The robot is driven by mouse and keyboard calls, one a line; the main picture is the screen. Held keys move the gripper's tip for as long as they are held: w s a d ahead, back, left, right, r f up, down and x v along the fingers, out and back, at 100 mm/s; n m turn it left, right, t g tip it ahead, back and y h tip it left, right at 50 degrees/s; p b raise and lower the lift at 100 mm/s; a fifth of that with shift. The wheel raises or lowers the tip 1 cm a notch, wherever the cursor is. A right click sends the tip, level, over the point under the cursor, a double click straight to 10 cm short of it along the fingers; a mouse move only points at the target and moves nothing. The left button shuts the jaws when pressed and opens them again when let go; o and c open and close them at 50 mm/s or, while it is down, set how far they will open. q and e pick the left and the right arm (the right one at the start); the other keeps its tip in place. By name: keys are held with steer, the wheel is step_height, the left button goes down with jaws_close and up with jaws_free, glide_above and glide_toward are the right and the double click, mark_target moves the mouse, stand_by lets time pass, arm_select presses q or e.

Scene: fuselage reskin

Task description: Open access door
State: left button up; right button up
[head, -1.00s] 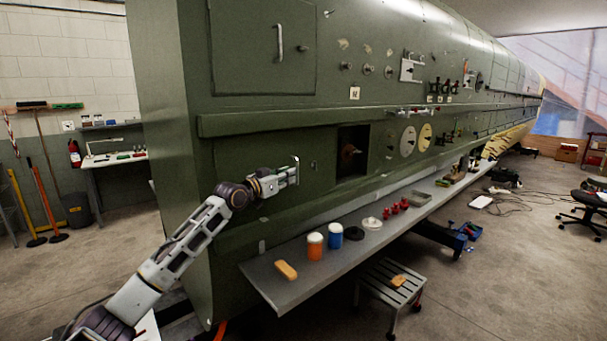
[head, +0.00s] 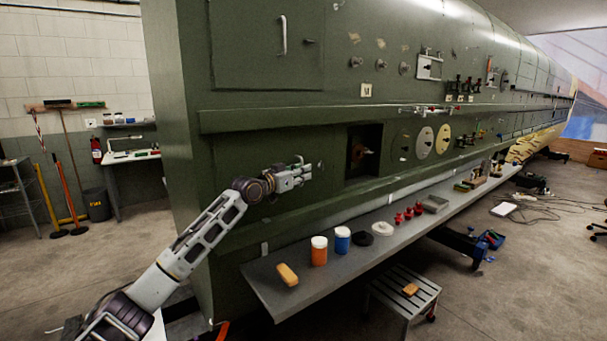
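The green fuselage side carries an upper access door (head: 240,50) with a pale vertical handle (head: 283,35); this door looks closed. Below the ledge is a lower door panel (head: 240,155), flush with the skin, with a small latch (head: 320,165) at its right. My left gripper (head: 305,172) is at the right part of this lower panel, close to its surface. Its fingers point right; the handle there is hidden or blends with the fingers, so I cannot tell whether they are shut on it. My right gripper is out of view.
A grey shelf (head: 263,278) runs along the fuselage below, bearing an orange jar (head: 319,252), a blue jar (head: 342,240) and several small parts. A step stool (head: 398,289) stands in front. A dark square opening (head: 364,150) lies right of the lower panel.

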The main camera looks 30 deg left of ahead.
arm_select(q)
jaws_close()
steer(key=shift+d, duration=0.15)
